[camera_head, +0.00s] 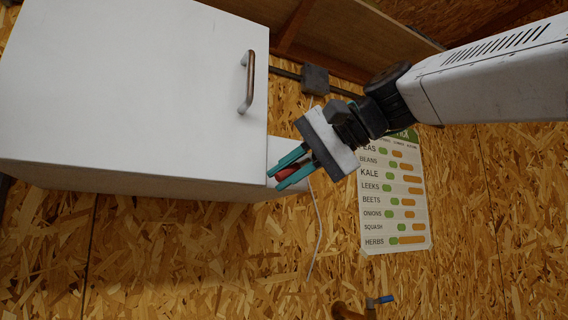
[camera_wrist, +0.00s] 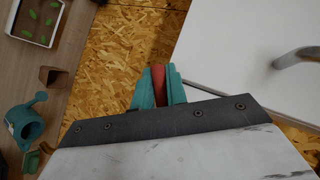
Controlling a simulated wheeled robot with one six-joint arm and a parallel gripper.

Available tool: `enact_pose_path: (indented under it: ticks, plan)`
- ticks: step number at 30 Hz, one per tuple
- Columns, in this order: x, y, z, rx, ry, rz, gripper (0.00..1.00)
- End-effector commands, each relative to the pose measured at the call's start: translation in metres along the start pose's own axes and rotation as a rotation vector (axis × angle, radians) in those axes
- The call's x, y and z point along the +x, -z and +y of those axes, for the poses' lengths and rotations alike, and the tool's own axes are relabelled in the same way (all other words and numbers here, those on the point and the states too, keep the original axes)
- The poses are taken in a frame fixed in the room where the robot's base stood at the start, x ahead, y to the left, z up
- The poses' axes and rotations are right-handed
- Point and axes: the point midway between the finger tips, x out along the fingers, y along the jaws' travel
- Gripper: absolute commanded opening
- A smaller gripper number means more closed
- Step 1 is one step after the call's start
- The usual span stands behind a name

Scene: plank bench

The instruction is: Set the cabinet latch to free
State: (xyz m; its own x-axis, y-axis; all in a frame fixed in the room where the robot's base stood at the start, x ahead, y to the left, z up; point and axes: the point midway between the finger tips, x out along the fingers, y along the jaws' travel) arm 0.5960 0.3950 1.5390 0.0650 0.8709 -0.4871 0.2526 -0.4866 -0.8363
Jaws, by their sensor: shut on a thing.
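The white cabinet (camera_head: 130,90) hangs on the chipboard wall, its door shut, with a metal handle (camera_head: 248,82) near the right edge. It also shows in the wrist view (camera_wrist: 240,50), at the right. A red piece (camera_head: 286,173), which looks like the latch, is beside the cabinet's lower right corner, in front of a small white box-like part (camera_head: 284,150). My gripper (camera_head: 274,181) has its teal fingers on either side of the red piece and is shut on it.
A vegetable poster (camera_head: 395,200) and a grey junction box (camera_head: 315,79) are on the wall, right of the cabinet. A blue-handled tap (camera_head: 380,299) is low down. In the wrist view, a teal watering can (camera_wrist: 24,122), a brown pot (camera_wrist: 50,75) and a seedling tray (camera_wrist: 52,20) are on the bench.

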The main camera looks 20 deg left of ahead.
Motion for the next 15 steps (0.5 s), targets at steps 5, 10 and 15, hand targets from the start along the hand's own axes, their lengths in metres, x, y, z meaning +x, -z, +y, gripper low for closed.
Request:
enact_pose_path:
  ticks: [5,10,15]
  plan:
    - [0.001,0.001,0.009,-0.12,-0.116,0.032,0.0]
    - [0.001,0.004,0.018,-0.231,-0.228,0.063,0.0]
    - [0.0,0.008,0.027,-0.342,-0.34,0.094,0.0]
